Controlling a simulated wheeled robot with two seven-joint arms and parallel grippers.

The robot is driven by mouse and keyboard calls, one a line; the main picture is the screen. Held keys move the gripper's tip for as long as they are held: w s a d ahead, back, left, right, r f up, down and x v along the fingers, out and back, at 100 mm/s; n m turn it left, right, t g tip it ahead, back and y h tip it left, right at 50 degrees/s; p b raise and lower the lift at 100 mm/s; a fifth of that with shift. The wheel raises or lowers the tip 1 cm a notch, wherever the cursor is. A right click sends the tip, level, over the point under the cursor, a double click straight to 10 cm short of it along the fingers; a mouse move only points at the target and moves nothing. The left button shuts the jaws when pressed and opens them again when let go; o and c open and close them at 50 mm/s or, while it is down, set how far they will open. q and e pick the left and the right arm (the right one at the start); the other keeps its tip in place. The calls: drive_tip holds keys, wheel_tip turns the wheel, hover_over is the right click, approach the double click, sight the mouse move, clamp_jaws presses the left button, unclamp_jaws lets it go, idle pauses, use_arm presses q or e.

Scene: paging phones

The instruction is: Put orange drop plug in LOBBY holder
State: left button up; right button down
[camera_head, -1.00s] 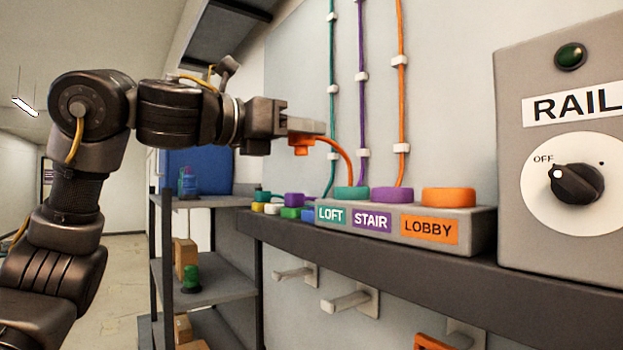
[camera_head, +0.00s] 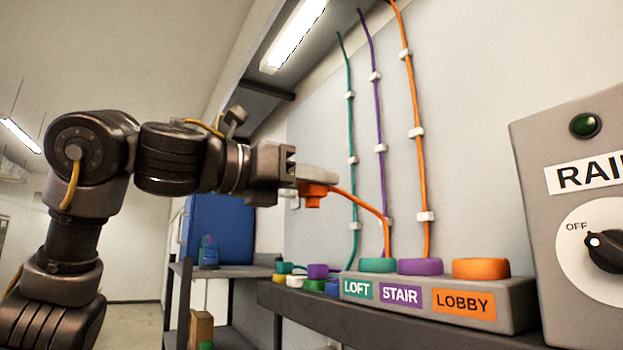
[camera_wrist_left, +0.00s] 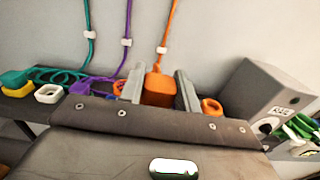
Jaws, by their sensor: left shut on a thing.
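My left gripper (camera_head: 318,178) is shut on the orange drop plug (camera_head: 313,195). It holds the plug in the air, left of and above the grey holder block. An orange cord runs from the plug down behind the block. The LOBBY holder (camera_head: 481,268) is the orange round top at the block's right end, above the orange LOBBY label (camera_head: 464,303). In the left wrist view the plug (camera_wrist_left: 159,88) sits between the two grey fingers. An orange ring (camera_wrist_left: 211,106) shows beside the right finger there. My right gripper is not in view.
The teal LOFT top (camera_head: 378,265) and purple STAIR top (camera_head: 420,267) are left of LOBBY on the same block. Several coloured plugs lie left of the block. A grey dial box (camera_head: 555,215) stands to the right. Cords are clipped to the wall behind.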

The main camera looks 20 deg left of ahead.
use_arm(q)
drive_tip(key=s+d+p, duration=0.1)
drive_tip(key=s+d, duration=0.1)
drive_tip(key=d, duration=1.8)
drive_tip(key=shift+s+p, duration=0.15)
drive_tip(key=shift+p, duration=0.25)
